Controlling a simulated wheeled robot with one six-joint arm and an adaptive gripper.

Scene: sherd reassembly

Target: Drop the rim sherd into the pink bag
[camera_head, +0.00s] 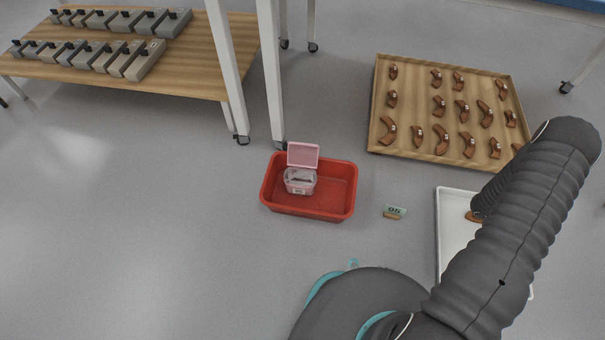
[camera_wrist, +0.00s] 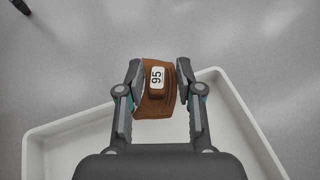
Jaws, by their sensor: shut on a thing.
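A brown curved sherd (camera_wrist: 157,100) with a white label reading 95 is between the fingers of my gripper (camera_wrist: 160,68) in the wrist view. The gripper is shut on it, above a white tray (camera_wrist: 70,148). In the head view my arm hides the gripper and part of this tray (camera_head: 453,215); a brown bit (camera_head: 474,216) shows beside the arm. A small clear container with a raised pink lid (camera_head: 303,155) stands inside a red bin (camera_head: 310,210), left of the tray. Its pink flap is open. I see no other pink holder.
A small tag with a number (camera_head: 394,211) lies on the floor between bin and white tray. A wooden tray (camera_head: 385,148) with several brown sherds lies at the back right. A wooden table (camera_head: 200,75) with grey blocks stands at the upper left. The left floor is clear.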

